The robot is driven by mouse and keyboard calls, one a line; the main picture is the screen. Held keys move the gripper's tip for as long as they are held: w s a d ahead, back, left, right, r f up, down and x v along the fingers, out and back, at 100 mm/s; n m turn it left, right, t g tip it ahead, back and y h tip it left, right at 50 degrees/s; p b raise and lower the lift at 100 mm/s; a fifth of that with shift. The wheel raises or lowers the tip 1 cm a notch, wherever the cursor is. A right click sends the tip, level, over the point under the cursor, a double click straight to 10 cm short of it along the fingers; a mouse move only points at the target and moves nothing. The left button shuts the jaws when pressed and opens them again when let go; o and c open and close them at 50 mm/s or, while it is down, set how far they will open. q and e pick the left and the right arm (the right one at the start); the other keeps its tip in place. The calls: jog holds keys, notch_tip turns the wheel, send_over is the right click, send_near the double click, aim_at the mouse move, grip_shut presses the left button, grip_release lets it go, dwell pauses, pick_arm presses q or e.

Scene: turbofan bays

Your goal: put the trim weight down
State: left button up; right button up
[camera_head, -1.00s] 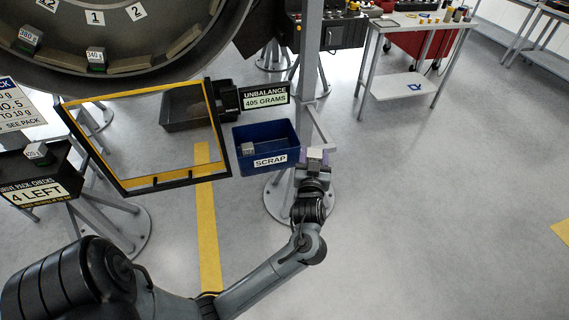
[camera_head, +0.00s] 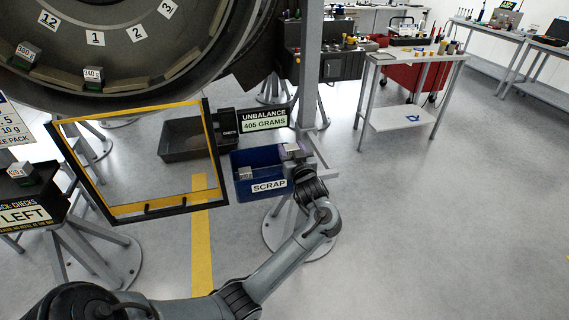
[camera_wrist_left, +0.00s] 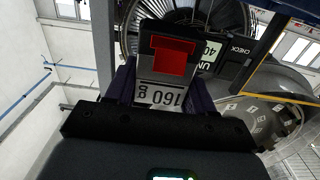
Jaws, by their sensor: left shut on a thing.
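My left gripper (camera_head: 293,152) is shut on the trim weight (camera_head: 291,147), a small pale block at the right end of the blue scrap bin (camera_head: 270,197). In the head view it overlaps the bin's right rear corner; its exact height above the rim is hard to tell. In the left wrist view the trim weight (camera_wrist_left: 160,96) sits between the jaws, with a red patch and an upside-down "160 g" label. Another small grey weight (camera_head: 244,173) lies inside the scrap bin at the left. My right gripper is not in view.
A yellow-and-black frame (camera_head: 215,150) stands left of the bin. A dark tray (camera_head: 183,155) and an "UNBALANCE 405 GRAMS" display (camera_head: 264,120) are behind. The fan casing (camera_head: 120,85) holds labelled weights. A grey post (camera_head: 309,80) rises behind the gripper.

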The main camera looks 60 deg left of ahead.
aim_at(286, 149)
pick_arm(q)
jog(key=a+f+b, duration=0.1)
jog(key=a+f, duration=0.3)
jog(key=f, duration=0.2)
jog(key=shift+w+f+b, duration=0.25)
jog(key=shift+w+b, duration=0.1)
jog(key=shift+b, duration=0.05)
